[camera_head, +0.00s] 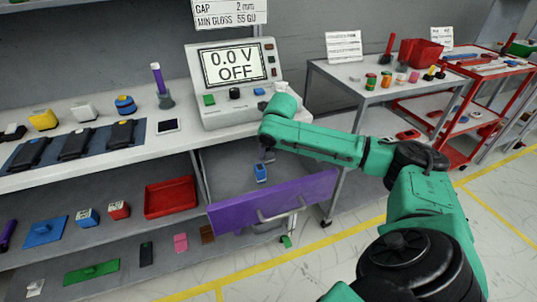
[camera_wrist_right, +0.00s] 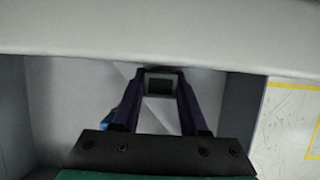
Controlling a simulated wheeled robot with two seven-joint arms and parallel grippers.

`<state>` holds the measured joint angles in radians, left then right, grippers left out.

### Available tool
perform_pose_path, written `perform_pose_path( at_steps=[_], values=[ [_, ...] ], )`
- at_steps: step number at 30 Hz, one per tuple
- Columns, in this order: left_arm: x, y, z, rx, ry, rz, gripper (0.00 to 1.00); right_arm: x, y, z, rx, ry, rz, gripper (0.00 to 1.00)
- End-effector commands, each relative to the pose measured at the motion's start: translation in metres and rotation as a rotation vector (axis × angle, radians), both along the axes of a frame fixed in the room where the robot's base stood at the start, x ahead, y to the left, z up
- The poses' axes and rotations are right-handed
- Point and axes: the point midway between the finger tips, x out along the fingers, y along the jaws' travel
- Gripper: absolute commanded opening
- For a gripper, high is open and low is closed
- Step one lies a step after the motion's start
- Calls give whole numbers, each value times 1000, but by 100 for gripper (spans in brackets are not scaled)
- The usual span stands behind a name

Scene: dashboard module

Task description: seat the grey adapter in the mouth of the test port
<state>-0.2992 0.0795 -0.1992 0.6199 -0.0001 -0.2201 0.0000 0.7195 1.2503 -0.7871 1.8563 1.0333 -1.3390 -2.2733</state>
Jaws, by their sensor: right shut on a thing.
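My right gripper (camera_head: 268,157) hangs at the bench's front edge, above the open drawer. It is mostly hidden under my green arm in the head view. In the right wrist view my right gripper (camera_wrist_right: 160,82) is shut on a small dark grey square piece, which looks like the grey adapter (camera_wrist_right: 160,88). The piece sits between the two fingertips. The tester (camera_head: 235,88) stands on the bench with a screen reading 0.0 V OFF. I cannot make out the test port's mouth. My left gripper is not in view.
The open drawer has a purple front (camera_head: 272,203), and a blue item (camera_head: 260,172) lies in it. The bench edge runs close across the top of the wrist view. A red tray (camera_head: 170,198) sits on the lower shelf. A side table (camera_head: 345,72) stands right of the tester.

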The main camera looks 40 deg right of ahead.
Motion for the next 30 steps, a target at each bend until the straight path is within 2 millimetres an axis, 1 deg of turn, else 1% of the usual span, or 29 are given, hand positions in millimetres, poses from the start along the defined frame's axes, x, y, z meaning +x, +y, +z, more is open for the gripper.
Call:
perform_pose_path(
  at_steps=[5, 8, 18, 22, 24, 27, 30],
  values=[
    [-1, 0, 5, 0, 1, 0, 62, 1, 0, 24, 0, -3, -1, 0],
    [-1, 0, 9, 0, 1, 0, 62, 1, 0, 47, 0, -5, 0, 0],
    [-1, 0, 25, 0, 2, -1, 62, 1, 1, 139, 3, -6, 0, 0],
    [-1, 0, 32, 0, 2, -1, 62, 1, 0, 170, 3, -5, 1, 0],
    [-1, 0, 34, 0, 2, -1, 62, 1, 1, 183, 3, -5, 1, 0],
    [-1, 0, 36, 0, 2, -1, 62, 1, 0, 194, 1, -4, -1, 0],
    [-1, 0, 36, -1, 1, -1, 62, 0, 0, 198, 1, 0, 0, 0]
  ],
)
